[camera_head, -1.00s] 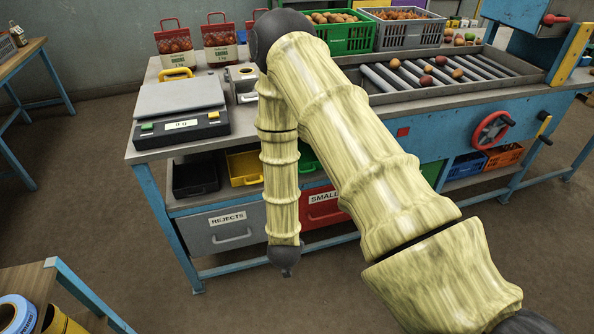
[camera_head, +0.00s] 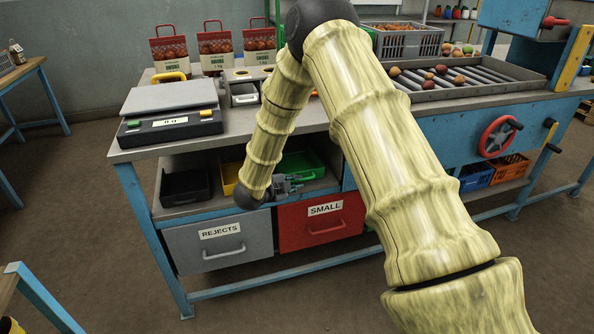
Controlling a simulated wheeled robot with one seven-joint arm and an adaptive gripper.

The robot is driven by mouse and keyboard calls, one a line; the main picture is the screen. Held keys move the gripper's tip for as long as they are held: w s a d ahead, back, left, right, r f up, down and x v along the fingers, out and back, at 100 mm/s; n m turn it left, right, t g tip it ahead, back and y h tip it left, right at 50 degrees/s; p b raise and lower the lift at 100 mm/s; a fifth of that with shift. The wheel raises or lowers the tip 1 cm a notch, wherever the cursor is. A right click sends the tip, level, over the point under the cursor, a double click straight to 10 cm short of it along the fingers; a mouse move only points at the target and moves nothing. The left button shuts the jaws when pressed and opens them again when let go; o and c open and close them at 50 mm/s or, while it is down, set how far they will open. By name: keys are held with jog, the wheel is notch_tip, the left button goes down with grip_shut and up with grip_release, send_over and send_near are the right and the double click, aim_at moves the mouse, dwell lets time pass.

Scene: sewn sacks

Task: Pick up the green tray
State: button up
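A green tray (camera_head: 303,163) stands on the lower shelf of the workbench, right of a yellow tray (camera_head: 230,180). My forearm and gripper hide part of it. My gripper (camera_head: 296,183) is at the front of this shelf, just in front of the green tray and above the red drawer. Its fingers point to the right. They are small and I cannot tell whether they are open or shut. I cannot tell whether the gripper touches the tray.
A black tray (camera_head: 185,187) stands at the shelf's left end. The REJECTS drawer (camera_head: 220,246) and SMALL drawer (camera_head: 322,222) are below. The bench top (camera_head: 130,150) overhangs the shelf and carries a scale (camera_head: 171,110). Floor in front is clear.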

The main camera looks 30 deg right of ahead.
aim_at(308, 178)
jog(key=x, duration=0.9)
jog(key=shift+w+d, duration=0.1)
jog(key=shift+d, duration=0.05)
grip_shut()
